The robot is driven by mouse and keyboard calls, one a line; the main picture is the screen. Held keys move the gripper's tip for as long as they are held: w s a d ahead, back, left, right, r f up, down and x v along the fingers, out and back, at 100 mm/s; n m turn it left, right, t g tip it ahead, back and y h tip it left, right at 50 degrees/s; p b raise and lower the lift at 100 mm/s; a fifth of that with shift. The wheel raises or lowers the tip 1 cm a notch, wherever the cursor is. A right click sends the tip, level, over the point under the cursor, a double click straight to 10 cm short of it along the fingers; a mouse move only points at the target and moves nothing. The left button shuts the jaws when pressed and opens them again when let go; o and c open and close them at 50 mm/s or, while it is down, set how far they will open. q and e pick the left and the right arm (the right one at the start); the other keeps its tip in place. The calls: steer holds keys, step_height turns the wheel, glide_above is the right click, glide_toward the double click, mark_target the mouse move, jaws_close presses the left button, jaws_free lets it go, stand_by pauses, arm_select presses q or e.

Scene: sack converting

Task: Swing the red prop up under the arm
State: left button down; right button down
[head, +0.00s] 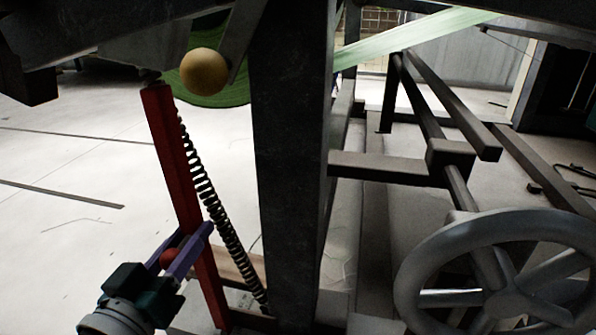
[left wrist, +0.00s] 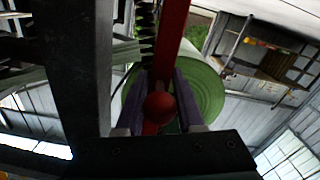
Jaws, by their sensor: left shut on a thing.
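The red prop (head: 177,165) is a long square bar in the head view, standing near upright with its top leaning left. Its top end is close below a dark beam-like arm (head: 110,30); I cannot tell whether they touch. A red ball knob (head: 169,258) sticks out from the prop's lower part. My left gripper (head: 187,250), with purple fingers, is shut on this knob. In the left wrist view the knob (left wrist: 159,107) sits between the fingers, with the prop (left wrist: 172,45) rising behind it. My right gripper is not in view.
A coil spring (head: 215,205) runs beside the prop, next to a thick dark post (head: 293,170). A yellowish ball (head: 204,72) hangs near the prop's top, before a green roll (head: 232,88). A grey handwheel (head: 500,275) is at right. Pale floor is open at left.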

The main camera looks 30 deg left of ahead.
mark_target(162, 268)
arm_select(q)
steer(key=c, duration=1)
jaws_free()
steer(key=shift+a, duration=0.1)
steer(key=o, duration=0.4)
steer(key=shift+s+a, duration=0.15)
steer(key=shift+a, duration=0.05)
steer(key=shift+d, duration=0.1)
steer(key=p+v, duration=0.3)
steer(key=v, duration=0.7)
